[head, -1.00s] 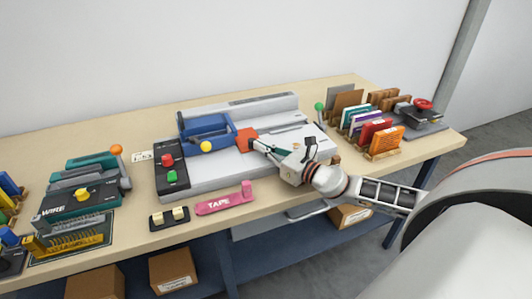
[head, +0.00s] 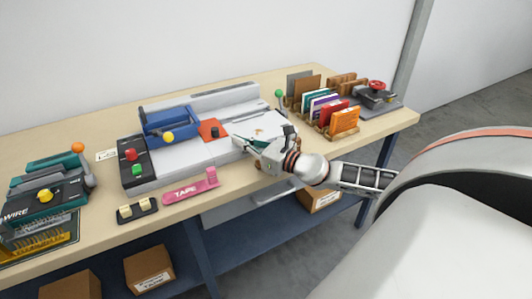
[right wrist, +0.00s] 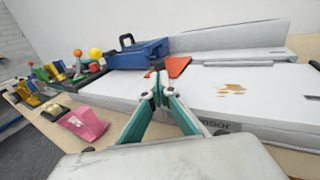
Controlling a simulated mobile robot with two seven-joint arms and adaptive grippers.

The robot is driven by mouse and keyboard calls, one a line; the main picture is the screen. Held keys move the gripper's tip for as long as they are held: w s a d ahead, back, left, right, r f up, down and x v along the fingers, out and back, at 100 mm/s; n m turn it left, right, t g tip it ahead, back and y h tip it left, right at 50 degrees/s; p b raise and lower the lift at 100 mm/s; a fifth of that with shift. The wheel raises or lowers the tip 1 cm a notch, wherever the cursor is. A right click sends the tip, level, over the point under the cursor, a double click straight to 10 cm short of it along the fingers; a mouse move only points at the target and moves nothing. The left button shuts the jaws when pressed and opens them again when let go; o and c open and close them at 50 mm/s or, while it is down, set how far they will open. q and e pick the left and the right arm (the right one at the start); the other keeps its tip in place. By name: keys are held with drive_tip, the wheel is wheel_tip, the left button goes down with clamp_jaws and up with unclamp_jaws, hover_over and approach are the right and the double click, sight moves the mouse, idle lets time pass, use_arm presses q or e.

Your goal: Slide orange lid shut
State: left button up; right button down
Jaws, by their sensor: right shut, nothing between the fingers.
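The orange lid (head: 207,126), a flat plate with a dark knob (head: 215,132), lies on the white bed of a machine (head: 185,157), just right of its blue carriage (head: 168,122). My right gripper (head: 239,143) is shut and empty, low over the bed, to the right and front of the lid, apart from it. In the right wrist view the lid (right wrist: 179,66) shows beyond the green-sided fingertips (right wrist: 158,84), with the knob close behind them in the picture. A brown patch (right wrist: 232,89) shows on the bed to the right. My left gripper is out of view.
A control box with red and green buttons (head: 132,169) stands at the machine's left end. Card racks (head: 318,133) stand to the right, a wire binder (head: 45,195) to the left.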

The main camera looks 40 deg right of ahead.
drive_tip(key=shift+s+d+f, duration=0.3)
drive_tip(key=shift+s+f, duration=0.15)
drive_tip(key=shift+s, duration=0.25)
drive_tip(key=b+v, duration=0.1)
drive_tip(key=v, duration=0.2)
drive_tip(key=shift+s+r, duration=0.1)
drive_tip(key=shift+s, duration=0.25)
drive_tip(key=shift+b+v, duration=0.45)
drive_tip(key=shift+v, duration=0.75)
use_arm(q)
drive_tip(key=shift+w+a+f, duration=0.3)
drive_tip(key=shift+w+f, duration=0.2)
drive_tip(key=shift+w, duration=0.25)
use_arm(e)
drive_tip(key=shift+s+r, duration=0.1)
drive_tip(key=shift+r, duration=0.1)
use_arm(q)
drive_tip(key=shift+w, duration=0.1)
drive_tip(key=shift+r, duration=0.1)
